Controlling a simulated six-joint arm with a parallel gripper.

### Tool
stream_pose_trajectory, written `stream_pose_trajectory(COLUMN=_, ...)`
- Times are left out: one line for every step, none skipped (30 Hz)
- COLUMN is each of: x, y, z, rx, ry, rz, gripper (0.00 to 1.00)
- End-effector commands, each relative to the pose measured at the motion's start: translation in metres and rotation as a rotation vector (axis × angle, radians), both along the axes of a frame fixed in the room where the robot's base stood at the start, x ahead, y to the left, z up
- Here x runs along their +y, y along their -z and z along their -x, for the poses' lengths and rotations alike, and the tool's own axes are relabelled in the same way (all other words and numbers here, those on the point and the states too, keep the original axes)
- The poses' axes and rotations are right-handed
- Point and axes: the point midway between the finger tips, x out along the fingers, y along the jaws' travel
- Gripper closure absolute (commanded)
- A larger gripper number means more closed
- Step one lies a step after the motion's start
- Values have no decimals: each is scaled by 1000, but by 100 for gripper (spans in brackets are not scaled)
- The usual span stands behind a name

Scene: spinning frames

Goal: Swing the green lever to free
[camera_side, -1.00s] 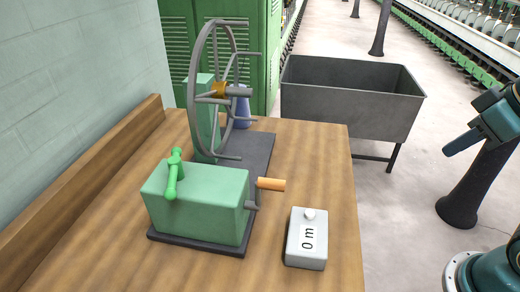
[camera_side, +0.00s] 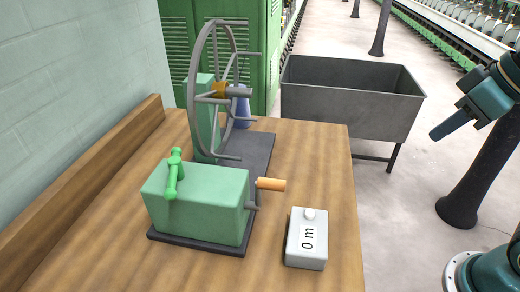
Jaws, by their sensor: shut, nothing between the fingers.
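The bright green lever (camera_side: 173,174) sits on top of a green box (camera_side: 200,205) at the left of the wooden table. Its knob end points toward the camera, and its hub is at the back. The box stands on a dark base plate and has an orange-handled crank (camera_side: 270,184) on its right side. My gripper (camera_side: 436,134) is at the right, in the air beyond the table's right edge, far from the lever. Its fingers are together and hold nothing.
A large grey spoked wheel (camera_side: 193,85) stands behind the box, with a blue cone (camera_side: 243,112) beside it. A grey metal bin (camera_side: 345,100) stands behind the table.

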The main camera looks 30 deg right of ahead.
Motion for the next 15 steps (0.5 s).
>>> stream_pose_trajectory(x=5, y=-6, z=-8, rx=4, ry=-20, rz=-2, gripper=100)
stream_pose_trajectory(x=7, y=-10, z=-12, rx=5, ry=-33, rz=-3, gripper=100)
stream_pose_trajectory(x=12, y=-15, z=-19, rx=7, ry=-51, rz=-4, gripper=100)
stream_pose_trajectory(x=15, y=-18, z=-23, rx=9, ry=-66, rz=-5, gripper=100)
stream_pose_trajectory(x=19, y=-22, z=-28, rx=11, ry=-80, rz=-6, gripper=100)
stream_pose_trajectory(x=23, y=-27, z=-35, rx=14, ry=-99, rz=-7, gripper=100)
stream_pose_trajectory(x=27, y=-30, z=-40, rx=17, ry=-114, rz=-8, gripper=100)
stream_pose_trajectory(x=31, y=-34, z=-45, rx=17, ry=-130, rz=-9, gripper=100)
stream_pose_trajectory(x=36, y=-38, z=-52, rx=19, ry=-148, rz=-9, gripper=100)
stream_pose_trajectory(x=41, y=-41, z=-57, rx=22, ry=-162, rz=-11, gripper=100)
stream_pose_trajectory(x=45, y=-45, z=-61, rx=23, ry=-177, rz=-11, gripper=100)
stream_pose_trajectory(x=50, y=-49, z=-68, rx=26, ry=-197, rz=-11, gripper=100)
stream_pose_trajectory(x=55, y=-52, z=-73, rx=28, ry=-212, rz=-11, gripper=100)
stream_pose_trajectory(x=59, y=-54, z=-78, rx=30, ry=-226, rz=-11, gripper=100)
stream_pose_trajectory(x=65, y=-58, z=-84, rx=32, ry=-245, rz=-12, gripper=100)
